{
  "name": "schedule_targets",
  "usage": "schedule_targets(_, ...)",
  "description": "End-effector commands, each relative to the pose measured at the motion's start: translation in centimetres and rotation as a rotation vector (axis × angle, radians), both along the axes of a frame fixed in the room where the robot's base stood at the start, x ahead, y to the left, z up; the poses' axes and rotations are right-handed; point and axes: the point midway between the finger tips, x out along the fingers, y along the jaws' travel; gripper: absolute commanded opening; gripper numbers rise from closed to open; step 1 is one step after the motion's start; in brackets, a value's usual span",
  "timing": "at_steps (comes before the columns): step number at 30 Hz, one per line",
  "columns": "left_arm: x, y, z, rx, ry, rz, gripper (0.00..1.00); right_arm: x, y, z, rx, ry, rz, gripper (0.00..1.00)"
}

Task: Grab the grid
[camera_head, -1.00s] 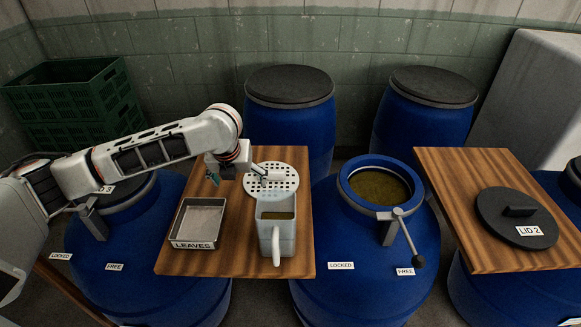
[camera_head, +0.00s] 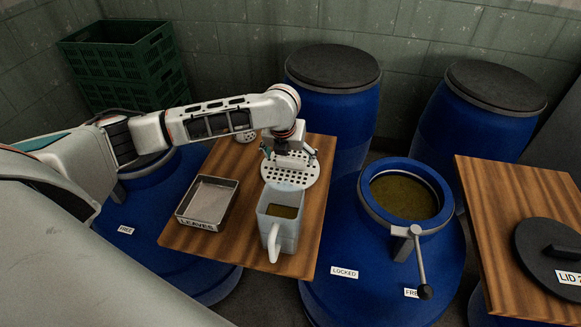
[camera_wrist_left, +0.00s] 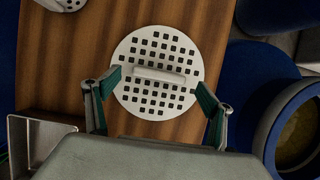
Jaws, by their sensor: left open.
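The grid is a round white plate with square holes and a raised bar handle. It lies on the wooden board (camera_head: 222,245) behind the grey jug in the head view (camera_head: 300,180); it also shows in the left wrist view (camera_wrist_left: 155,105). My left gripper (camera_head: 290,156) is open above the grid and hides part of it. In the left wrist view its green-padded fingers (camera_wrist_left: 158,80) stand apart on either side of the grid's bar, with nothing between them held. The height above the bar is hard to tell. My right gripper is not in view.
A grey jug (camera_head: 281,235) with greenish liquid stands close in front of the grid. A metal tray (camera_head: 207,202) labelled LEAVES is at the left. A smaller perforated piece (camera_head: 246,137) lies behind. An open blue barrel (camera_head: 350,250) is at the right.

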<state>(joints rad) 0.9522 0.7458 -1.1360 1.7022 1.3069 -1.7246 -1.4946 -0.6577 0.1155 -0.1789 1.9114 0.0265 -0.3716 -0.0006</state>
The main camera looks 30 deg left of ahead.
Motion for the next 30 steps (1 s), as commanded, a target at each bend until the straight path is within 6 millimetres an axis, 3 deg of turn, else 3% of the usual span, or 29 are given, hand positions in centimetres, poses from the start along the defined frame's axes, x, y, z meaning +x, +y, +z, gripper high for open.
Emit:
schedule_targets(6, 1.1, 0.4, -2.6, -0.001, 0.002, 0.002, 0.82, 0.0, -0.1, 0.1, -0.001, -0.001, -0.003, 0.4)
schedule_targets(15, 1.3, 0.5, -3.0, 0.0, 0.0, 0.0, 0.82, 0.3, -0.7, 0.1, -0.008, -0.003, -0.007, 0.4)
schedule_targets(20, 1.3, 0.5, -3.0, 0.0, 0.0, 0.0, 0.4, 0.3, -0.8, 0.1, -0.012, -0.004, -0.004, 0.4)
schedule_targets(21, 1.3, 0.5, -3.0, 0.0, 0.0, 0.0, 0.36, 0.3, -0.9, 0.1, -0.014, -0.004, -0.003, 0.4)
schedule_targets(30, 1.3, 0.5, -2.8, 0.0, -0.001, 0.001, 0.36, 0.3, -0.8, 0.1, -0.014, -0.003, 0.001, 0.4)
